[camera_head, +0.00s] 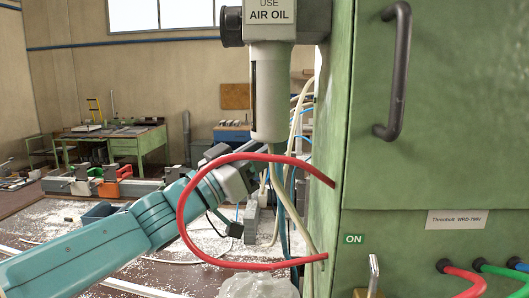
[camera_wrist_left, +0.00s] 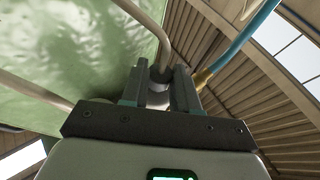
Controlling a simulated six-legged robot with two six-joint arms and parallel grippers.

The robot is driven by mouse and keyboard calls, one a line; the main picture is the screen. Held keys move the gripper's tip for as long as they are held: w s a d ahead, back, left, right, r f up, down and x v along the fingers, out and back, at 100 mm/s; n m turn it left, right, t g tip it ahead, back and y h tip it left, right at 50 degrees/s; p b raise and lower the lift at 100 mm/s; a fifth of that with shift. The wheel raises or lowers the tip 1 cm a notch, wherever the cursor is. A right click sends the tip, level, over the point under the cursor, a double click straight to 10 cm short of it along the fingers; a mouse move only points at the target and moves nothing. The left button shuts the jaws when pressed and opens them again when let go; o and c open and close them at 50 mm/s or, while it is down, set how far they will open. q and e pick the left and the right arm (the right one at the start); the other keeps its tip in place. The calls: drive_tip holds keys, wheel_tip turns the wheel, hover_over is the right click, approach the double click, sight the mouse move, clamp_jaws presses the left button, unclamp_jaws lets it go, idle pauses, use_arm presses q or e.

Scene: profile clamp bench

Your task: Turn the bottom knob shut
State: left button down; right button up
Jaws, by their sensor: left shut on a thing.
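The air oil unit hangs beside the green cabinet, with a pale cylindrical bowl (camera_head: 269,95) under a labelled head. My left gripper (camera_head: 258,165) comes in from the left just below the bowl, partly behind the red hose. In the left wrist view my left gripper (camera_wrist_left: 159,92) has a finger on each side of a small pale grey round part, the bottom knob (camera_wrist_left: 157,97), and is shut on it. A dark fitting and a grey hose sit beyond the knob. In the head view the knob is hidden. My right gripper is not in view.
A red hose (camera_head: 205,180) loops in front of my left wrist to the green cabinet (camera_head: 430,130). Pale and blue hoses hang below the bowl. A black handle (camera_head: 398,75) juts from the cabinet. A workbench (camera_head: 110,140) stands far back left.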

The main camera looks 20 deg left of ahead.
use_arm(q)
drive_tip(key=shift+d+n+t+y+b, duration=0.1)
drive_tip(key=shift+n+t+y+b, duration=0.45)
drive_tip(key=shift+y, duration=0.25)
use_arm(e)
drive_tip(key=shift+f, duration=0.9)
use_arm(q)
drive_tip(key=c, duration=0.8)
unclamp_jaws()
drive_tip(key=shift+c, duration=0.2)
drive_tip(key=b+v, duration=0.3)
drive_tip(key=v, duration=1.3)
drive_tip(key=shift+s, duration=0.2)
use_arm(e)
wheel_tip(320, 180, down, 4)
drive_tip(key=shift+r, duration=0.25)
